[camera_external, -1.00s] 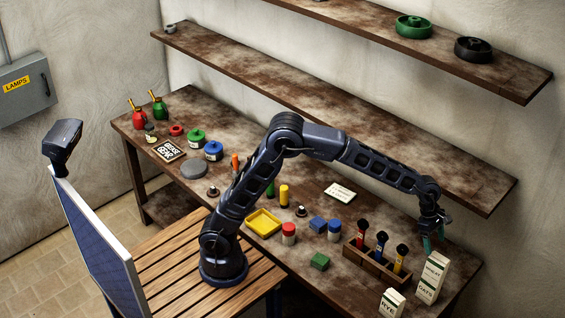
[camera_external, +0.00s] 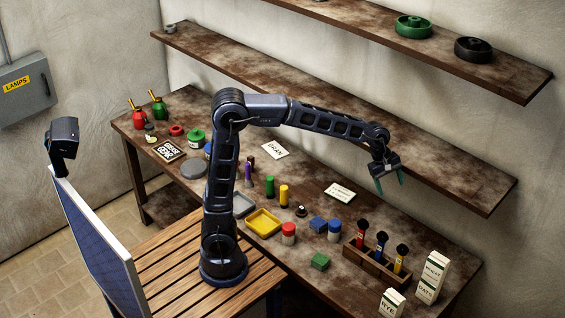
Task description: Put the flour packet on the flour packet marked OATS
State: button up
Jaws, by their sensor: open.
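A white packet marked WHEAT (camera_external: 435,266) stands upright on top of a white packet marked OATS (camera_external: 427,291) at the right end of the bench. The two look lined up as one tall stack. A third white packet, marked RYE (camera_external: 391,303), stands nearer the front edge, apart from the stack. My gripper (camera_external: 390,187) is open and empty, raised in the air up and to the left of the stack, clear of all the packets.
A wooden rack (camera_external: 377,269) with red, blue and yellow handled tools stands left of the stack. Blue and green blocks, a yellow tray (camera_external: 263,222) and small jars lie further left. A long shelf (camera_external: 340,120) runs along the wall behind my arm.

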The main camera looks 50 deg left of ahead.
jog(key=s+a+r+m+t+y, duration=0.1)
jog(key=s+a+m, duration=0.25)
jog(key=a, duration=0.85)
jog(key=s+a+r+m+t, duration=0.15)
jog(key=s+a, duration=0.25)
jog(key=a, duration=0.7)
jog(key=s+a+f+m+y, duration=0.1)
jog(key=s+a+m, duration=0.3)
jog(key=s+a, duration=0.4)
jog(key=s+a+f+m+y, duration=0.2)
jog(key=s+a+f+m, duration=0.1)
jog(key=s+a, duration=0.5)
jog(key=shift+s+a+f+m, duration=0.4)
jog(key=shift+a+f, duration=0.1)
jog(key=shift+f, duration=0.3)
dwell(3.3)
